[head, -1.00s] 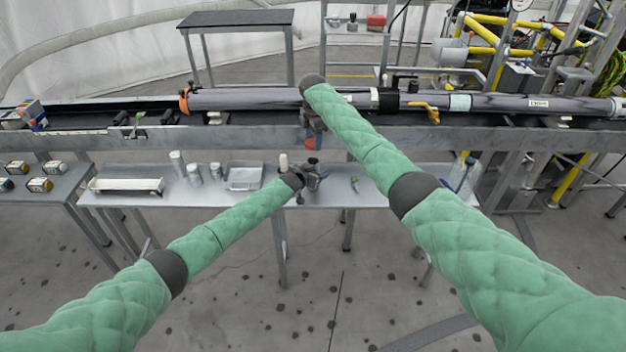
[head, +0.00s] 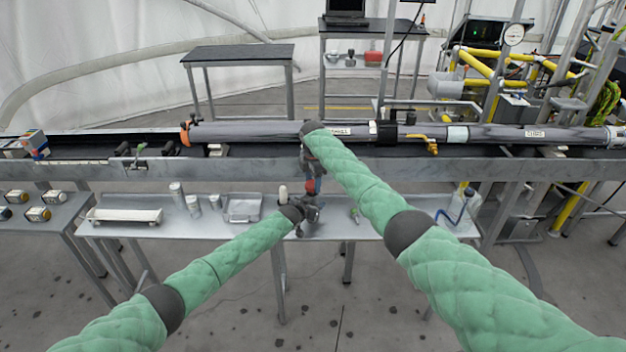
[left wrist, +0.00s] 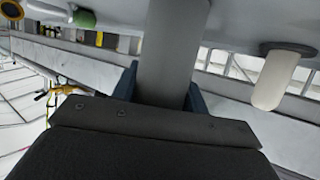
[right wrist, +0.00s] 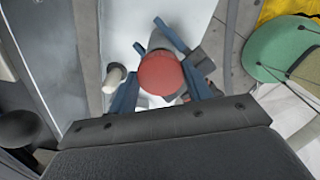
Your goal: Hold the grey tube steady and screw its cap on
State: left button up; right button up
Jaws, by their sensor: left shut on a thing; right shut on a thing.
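My left gripper (head: 312,212) is shut on the grey tube (left wrist: 172,50), whose smooth side stands between its blue fingers in the left wrist view. My right gripper (right wrist: 160,88) is shut on the round red cap (right wrist: 160,74). The cap also shows in the head view (head: 310,187), just above my left gripper. In the right wrist view my left gripper's blue fingers lie behind the cap. The cap hides the tube's top, so I cannot tell whether cap and tube touch or whether any thread has engaged.
A pale rounded peg (head: 283,193) stands close to the left of my left gripper. White jars (head: 178,193) and a shallow metal tray (head: 243,209) stand farther left on the grey table (head: 380,226). A long dark pipe (head: 250,132) lies on the beam behind.

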jog(key=shift+f, duration=0.35)
jog(key=shift+f, duration=0.2)
jog(key=shift+f, duration=0.75)
jog(key=shift+s+f, duration=0.1)
jog(key=shift+f, duration=0.15)
jog(key=shift+f, duration=0.15)
jog(key=shift+c, duration=0.3)
jog(key=shift+s+f, duration=0.15)
jog(key=shift+f, duration=0.2)
jog(key=c, duration=0.4)
jog(key=shift+f, duration=0.2)
jog(key=shift+f, duration=0.1)
